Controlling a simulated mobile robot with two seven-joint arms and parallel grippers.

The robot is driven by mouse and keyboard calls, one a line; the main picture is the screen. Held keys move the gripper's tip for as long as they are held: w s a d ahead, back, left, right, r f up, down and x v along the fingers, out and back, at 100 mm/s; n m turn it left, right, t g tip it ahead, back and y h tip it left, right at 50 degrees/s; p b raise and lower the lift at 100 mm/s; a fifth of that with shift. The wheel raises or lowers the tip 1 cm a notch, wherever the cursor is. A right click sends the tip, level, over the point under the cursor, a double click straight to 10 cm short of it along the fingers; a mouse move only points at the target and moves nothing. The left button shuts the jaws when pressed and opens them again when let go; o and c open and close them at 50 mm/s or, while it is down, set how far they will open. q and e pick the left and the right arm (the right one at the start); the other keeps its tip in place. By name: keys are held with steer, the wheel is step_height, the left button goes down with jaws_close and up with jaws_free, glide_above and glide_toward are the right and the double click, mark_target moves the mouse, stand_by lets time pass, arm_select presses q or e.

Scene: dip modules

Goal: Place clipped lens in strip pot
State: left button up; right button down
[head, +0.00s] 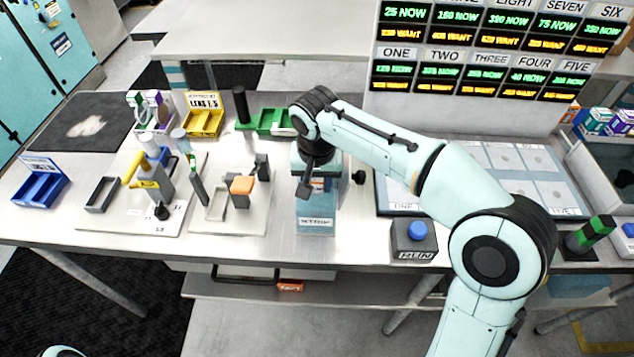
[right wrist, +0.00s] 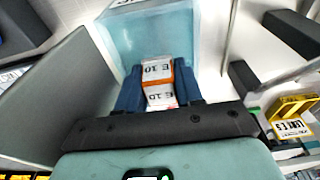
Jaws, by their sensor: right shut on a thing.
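The strip pot (head: 315,222) is a pale blue box with a strip label, near the middle of the bench's front edge. It shows as a translucent blue box in the right wrist view (right wrist: 150,35). My right gripper (head: 308,186) is at the pot, pointing down. In the right wrist view its blue fingers (right wrist: 158,88) are shut on the clipped lens (right wrist: 158,70), a white piece marked "E 10" with an orange band. The held piece lines up with the pot; whether it is inside the pot I cannot tell. My left gripper is out of view.
A run box with a blue button (head: 416,231) stands right of the pot. An orange-topped post (head: 242,186) stands on a white plate to the left. A yellow lens bin (head: 203,115) and a green bin (head: 272,121) stand behind. A flat tray (head: 400,192) lies right.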

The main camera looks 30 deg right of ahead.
mark_target(317, 196)
steer(key=shift+f, duration=0.2)
steer(key=shift+f, duration=0.15)
steer(key=c, duration=1)
jaws_free()
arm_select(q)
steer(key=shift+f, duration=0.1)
arm_select(e)
steer(key=shift+r, duration=0.3)
arm_select(q)
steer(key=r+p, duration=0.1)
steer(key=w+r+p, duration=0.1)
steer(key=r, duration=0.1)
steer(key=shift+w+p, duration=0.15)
steer(key=shift+p, duration=0.2)
arm_select(e)
steer(key=r, duration=0.4)
steer(key=s+r, duration=0.1)
steer(key=r, duration=0.2)
steer(key=a+r, duration=0.1)
steer(key=r, duration=0.3)
steer(key=shift+s+r, duration=0.25)
steer(key=shift+r, duration=0.1)
